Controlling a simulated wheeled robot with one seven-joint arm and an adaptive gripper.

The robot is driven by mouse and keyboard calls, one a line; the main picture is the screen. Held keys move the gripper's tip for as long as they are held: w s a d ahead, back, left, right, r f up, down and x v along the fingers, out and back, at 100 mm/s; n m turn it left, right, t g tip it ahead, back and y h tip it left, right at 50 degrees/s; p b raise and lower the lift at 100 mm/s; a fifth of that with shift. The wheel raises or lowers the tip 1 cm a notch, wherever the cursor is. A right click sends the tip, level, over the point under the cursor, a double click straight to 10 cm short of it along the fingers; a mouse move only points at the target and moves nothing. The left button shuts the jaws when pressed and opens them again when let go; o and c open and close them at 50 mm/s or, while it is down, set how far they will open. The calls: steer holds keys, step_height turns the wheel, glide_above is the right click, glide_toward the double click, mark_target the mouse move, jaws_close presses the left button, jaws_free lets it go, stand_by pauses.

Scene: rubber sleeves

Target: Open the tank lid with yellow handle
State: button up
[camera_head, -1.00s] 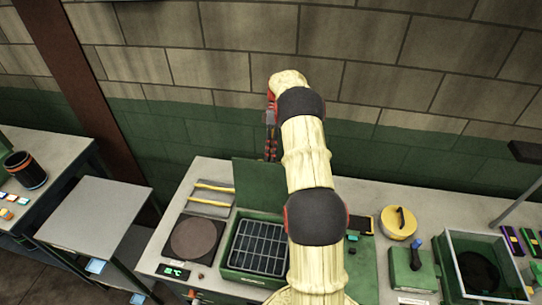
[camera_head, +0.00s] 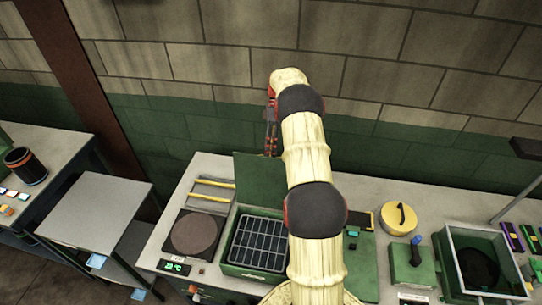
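A yellow round piece with a dark slot or handle across its top (camera_head: 398,219) lies on the bench right of my arm. Two yellow bars (camera_head: 211,190) lie over a grey plate on the left part of the bench. A green box (camera_head: 234,270) holds a dark grid, and a green panel (camera_head: 258,180) stands upright behind it. Which of these is the tank lid, I cannot tell for sure. My gripper (camera_head: 271,140) hangs fingers down near the back wall, above and behind the green panel, apart from the yellow pieces. It is seen edge-on and partly hidden by my arm.
A dark round plate (camera_head: 194,234) sits left of the green box. A small green unit with a blue lever (camera_head: 412,262) and an open green tank (camera_head: 455,236) stand at right. The brick wall (camera_head: 400,90) is close behind the bench. My arm covers the bench's middle.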

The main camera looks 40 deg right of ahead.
steer(key=v, duration=1)
steer(key=shift+d, duration=0.2)
steer(key=shift+w, duration=0.2)
